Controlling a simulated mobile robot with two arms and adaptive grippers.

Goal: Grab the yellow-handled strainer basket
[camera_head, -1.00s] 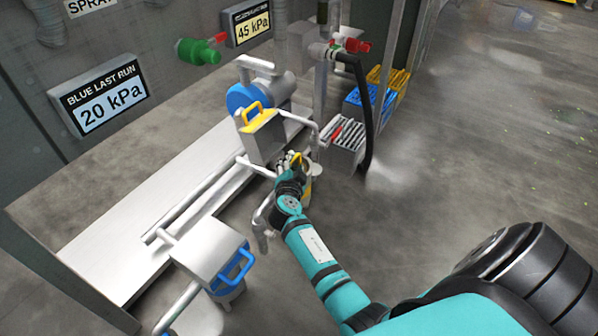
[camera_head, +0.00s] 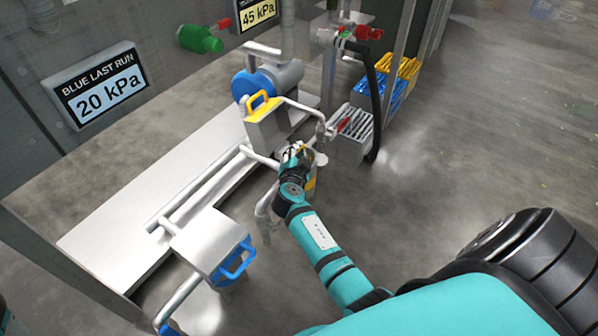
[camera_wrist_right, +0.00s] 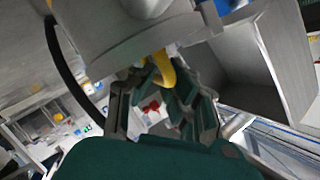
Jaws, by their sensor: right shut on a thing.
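My right gripper (camera_head: 297,153) is shut on a yellow handle in the middle of the head view, just below and right of a grey box with its own yellow handle (camera_head: 258,98). In the right wrist view my right gripper (camera_wrist_right: 163,98) has its dark fingers around the curved yellow handle (camera_wrist_right: 164,69). That handle joins a grey round body, the strainer basket (camera_wrist_right: 150,35), at the top of the view. In the head view the gripper and wrist hide most of the basket; a yellowish part shows beside the wrist.
A grey box (camera_head: 205,240) with a blue handle (camera_head: 235,258) stands at the lower left. White pipes and a blue-faced pump (camera_head: 247,85) lie close to the gripper. A black hose (camera_head: 377,100) hangs by slatted crates (camera_head: 350,125) on the right.

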